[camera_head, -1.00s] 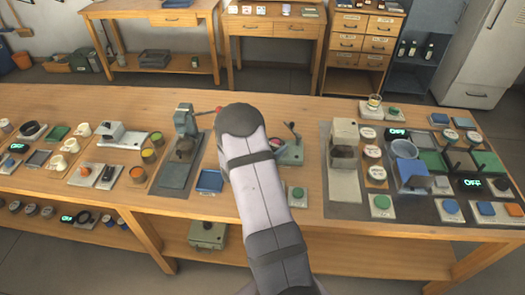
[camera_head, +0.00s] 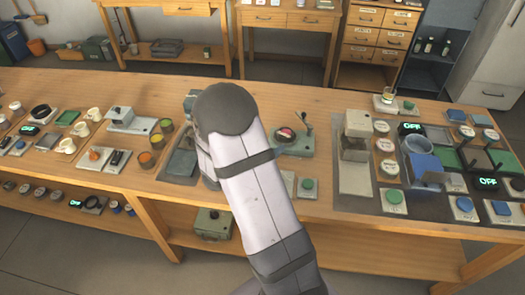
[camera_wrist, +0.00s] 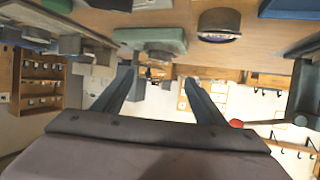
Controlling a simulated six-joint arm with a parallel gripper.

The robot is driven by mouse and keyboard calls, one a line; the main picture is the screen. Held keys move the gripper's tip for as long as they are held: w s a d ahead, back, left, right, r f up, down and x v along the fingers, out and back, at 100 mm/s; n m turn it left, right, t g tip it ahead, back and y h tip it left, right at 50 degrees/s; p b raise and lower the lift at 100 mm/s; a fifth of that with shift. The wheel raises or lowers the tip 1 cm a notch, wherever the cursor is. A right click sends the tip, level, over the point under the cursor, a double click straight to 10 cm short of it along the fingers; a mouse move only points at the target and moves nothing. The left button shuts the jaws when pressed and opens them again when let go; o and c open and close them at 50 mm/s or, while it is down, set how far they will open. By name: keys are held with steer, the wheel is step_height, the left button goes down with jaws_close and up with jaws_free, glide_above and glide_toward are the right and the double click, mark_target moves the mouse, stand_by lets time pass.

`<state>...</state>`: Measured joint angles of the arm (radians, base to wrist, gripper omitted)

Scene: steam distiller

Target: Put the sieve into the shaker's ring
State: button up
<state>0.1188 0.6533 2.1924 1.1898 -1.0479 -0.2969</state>
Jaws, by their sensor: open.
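In the wrist view my gripper (camera_wrist: 160,72) is open, with its two dark fingers apart and nothing between them. In the head view my arm hides the gripper. I cannot tell for sure which thing is the sieve. The wrist view shows a grey-green base (camera_wrist: 150,39) and a dark round piece (camera_wrist: 218,24) beyond the fingers.
A red knob (camera_wrist: 236,123) on a dark arm is close to the right finger in the wrist view. A grey dispenser (camera_head: 356,148) and a blue container (camera_head: 422,163) stand at the right. The bench front edge is mostly clear.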

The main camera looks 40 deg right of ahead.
steer(key=w+a+n+t+y, duration=0.25)
steer(key=a+n+y, duration=0.6)
steer(key=a, duration=1.05)
steer(key=s+a+n+g+y, duration=0.3)
steer(key=s+a+g+y, duration=0.15)
steer(key=s+a, duration=0.4)
steer(key=s+d+n+g, duration=0.2)
steer(key=s+g, duration=0.1)
steer(key=s, duration=1)
steer(key=shift+s+d+r+h, duration=0.2)
steer(key=shift+s+h, duration=0.1)
steer(key=shift+s, duration=0.1)
steer(key=shift+a, duration=0.1)
steer(key=shift+r+p, duration=0.7)
steer(key=shift+c, duration=0.6)
